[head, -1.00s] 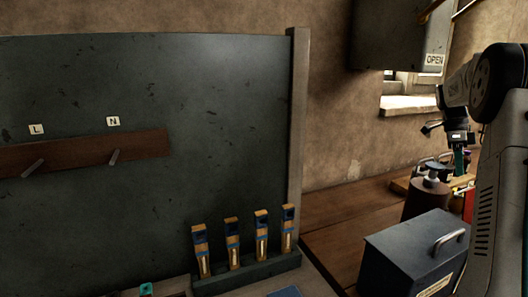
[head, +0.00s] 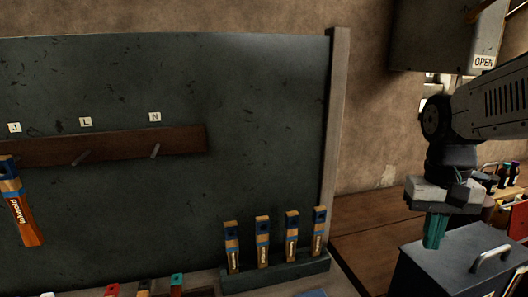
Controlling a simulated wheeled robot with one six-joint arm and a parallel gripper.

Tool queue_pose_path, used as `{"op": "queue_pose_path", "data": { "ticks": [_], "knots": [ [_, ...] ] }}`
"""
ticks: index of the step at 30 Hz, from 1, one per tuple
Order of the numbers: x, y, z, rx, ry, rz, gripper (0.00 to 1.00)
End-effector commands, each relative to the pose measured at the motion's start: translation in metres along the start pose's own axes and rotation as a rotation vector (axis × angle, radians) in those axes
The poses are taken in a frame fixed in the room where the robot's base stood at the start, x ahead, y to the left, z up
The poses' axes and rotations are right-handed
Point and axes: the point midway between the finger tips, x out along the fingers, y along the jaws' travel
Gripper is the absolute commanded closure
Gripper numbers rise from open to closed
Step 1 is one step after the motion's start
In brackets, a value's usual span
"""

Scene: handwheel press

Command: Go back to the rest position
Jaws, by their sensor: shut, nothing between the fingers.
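My gripper (head: 434,232) hangs from my arm at the right of the head view. Its teal fingers point down and are shut with nothing between them. It shows in front of the dark metal box (head: 440,272) with a curved handle. I cannot tell how far above or before the box it is. No mark of a rest position is in view.
A dark panel (head: 230,90) carries a wooden peg rail (head: 120,147) with lettered tags. A blue and orange tool (head: 24,210) hangs at the far left. A rack (head: 275,275) holds several similar upright pieces. An OPEN cabinet (head: 440,35) hangs upper right.

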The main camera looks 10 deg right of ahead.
Motion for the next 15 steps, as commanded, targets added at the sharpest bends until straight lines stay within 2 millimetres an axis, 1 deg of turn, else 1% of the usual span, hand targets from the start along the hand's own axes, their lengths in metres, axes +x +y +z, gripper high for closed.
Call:
{"op": "queue_pose_path", "data": {
  "ticks": [1,3,6,9,12,15],
  "knots": [
    [0.004,-0.009,0.019,-0.066,0.020,-0.006,1.00],
    [0.011,-0.019,0.041,-0.143,0.043,-0.014,1.00],
    [0.020,-0.030,0.070,-0.226,0.076,-0.025,1.00],
    [0.026,-0.038,0.093,-0.277,0.109,-0.034,1.00],
    [0.026,-0.043,0.107,-0.320,0.145,-0.039,1.00],
    [0.020,-0.046,0.112,-0.352,0.183,-0.046,1.00]
  ]
}}
